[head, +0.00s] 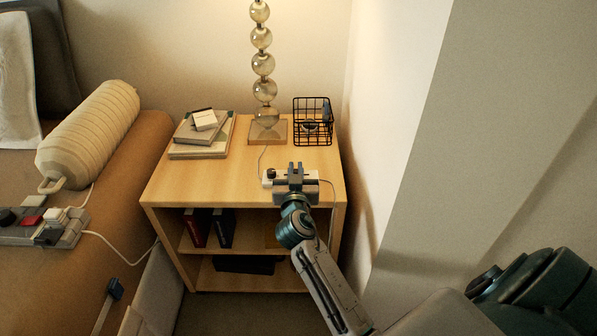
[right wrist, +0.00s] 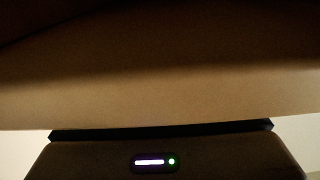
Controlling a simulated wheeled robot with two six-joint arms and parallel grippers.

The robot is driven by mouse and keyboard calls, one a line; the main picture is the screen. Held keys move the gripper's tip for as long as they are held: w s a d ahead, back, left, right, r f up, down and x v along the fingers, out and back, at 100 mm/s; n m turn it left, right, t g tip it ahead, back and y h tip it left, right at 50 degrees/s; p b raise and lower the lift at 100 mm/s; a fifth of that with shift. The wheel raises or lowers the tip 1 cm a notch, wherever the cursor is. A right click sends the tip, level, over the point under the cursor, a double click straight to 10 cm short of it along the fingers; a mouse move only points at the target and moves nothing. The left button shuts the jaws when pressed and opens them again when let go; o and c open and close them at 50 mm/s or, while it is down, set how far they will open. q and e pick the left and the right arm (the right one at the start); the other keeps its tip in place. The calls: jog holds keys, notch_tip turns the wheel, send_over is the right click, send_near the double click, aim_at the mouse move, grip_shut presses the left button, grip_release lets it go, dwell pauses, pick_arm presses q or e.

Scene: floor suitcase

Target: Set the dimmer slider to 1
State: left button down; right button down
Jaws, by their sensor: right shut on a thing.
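The dimmer (head: 267,182) is a small pale box near the front edge of the wooden nightstand's top, with a black knob (head: 271,173) at its left end. My right gripper (head: 296,168) is over the middle of this box, its two dark fingers close together and pointing toward the back. It is shut on the dimmer's slider, which the fingers hide, so I cannot read its setting. The right wrist view shows only a blurred tan surface and a dark housing with a white light bar and a green dot (right wrist: 171,161). My left gripper is not in view.
The nightstand (head: 200,185) also holds stacked books (head: 200,150), a glass-ball lamp (head: 263,88) and a black wire basket (head: 313,120). A wall is close on the right. At left, a bolster (head: 90,135) and a control box (head: 45,235) lie on a brown surface.

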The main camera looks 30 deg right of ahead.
jog(key=c, duration=1.5)
grip_release()
jog(key=v, duration=1)
jog(key=shift+s+a+f, duration=0.1)
jog(key=shift+s+a, duration=0.15)
jog(key=shift+s, duration=0.05)
